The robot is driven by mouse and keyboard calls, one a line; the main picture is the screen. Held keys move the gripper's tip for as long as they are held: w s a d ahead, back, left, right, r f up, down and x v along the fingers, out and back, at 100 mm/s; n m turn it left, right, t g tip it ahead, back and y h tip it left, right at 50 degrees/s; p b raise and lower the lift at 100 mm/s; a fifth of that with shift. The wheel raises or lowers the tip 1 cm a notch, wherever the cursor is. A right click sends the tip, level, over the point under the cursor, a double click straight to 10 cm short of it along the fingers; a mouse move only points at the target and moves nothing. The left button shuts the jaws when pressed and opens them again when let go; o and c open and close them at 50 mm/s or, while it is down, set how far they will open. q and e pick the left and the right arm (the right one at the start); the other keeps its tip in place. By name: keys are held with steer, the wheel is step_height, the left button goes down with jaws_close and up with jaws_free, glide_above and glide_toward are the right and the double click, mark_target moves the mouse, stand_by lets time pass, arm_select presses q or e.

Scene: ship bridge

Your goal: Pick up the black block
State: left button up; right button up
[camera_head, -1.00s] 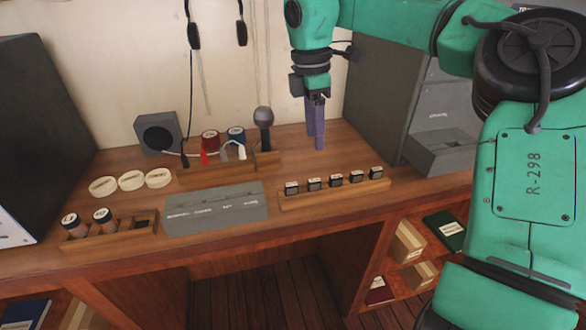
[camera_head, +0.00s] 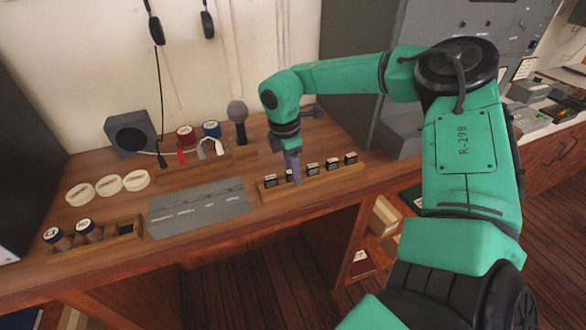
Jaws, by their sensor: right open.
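Several small black blocks with white labels stand in a row in a low wooden rack (camera_head: 310,183) near the front of the desk. The leftmost block (camera_head: 270,182) and the three to the right, such as the middle one (camera_head: 312,169) and the rightmost one (camera_head: 350,158), show clearly. My right gripper (camera_head: 293,168) points down with its purple fingers open at the second block from the left, which they mostly hide. I cannot tell whether the fingers are around that block or just above or behind it. My left gripper is not in view.
A grey labelled panel (camera_head: 198,208) lies left of the rack. Behind it are a wooden holder with a microphone (camera_head: 238,112) and red and blue spools. Cream discs (camera_head: 108,185) and a tray with labelled cylinders (camera_head: 88,230) are at left. Grey cabinets stand right.

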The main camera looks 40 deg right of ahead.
steer(key=shift+w+a, duration=0.15)
jaws_close()
arm_select(q)
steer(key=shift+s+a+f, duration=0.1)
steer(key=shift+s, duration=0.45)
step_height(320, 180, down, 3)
steer(key=b, duration=0.2)
steer(key=shift+b, duration=0.35)
arm_select(e)
step_height(320, 180, up, 10)
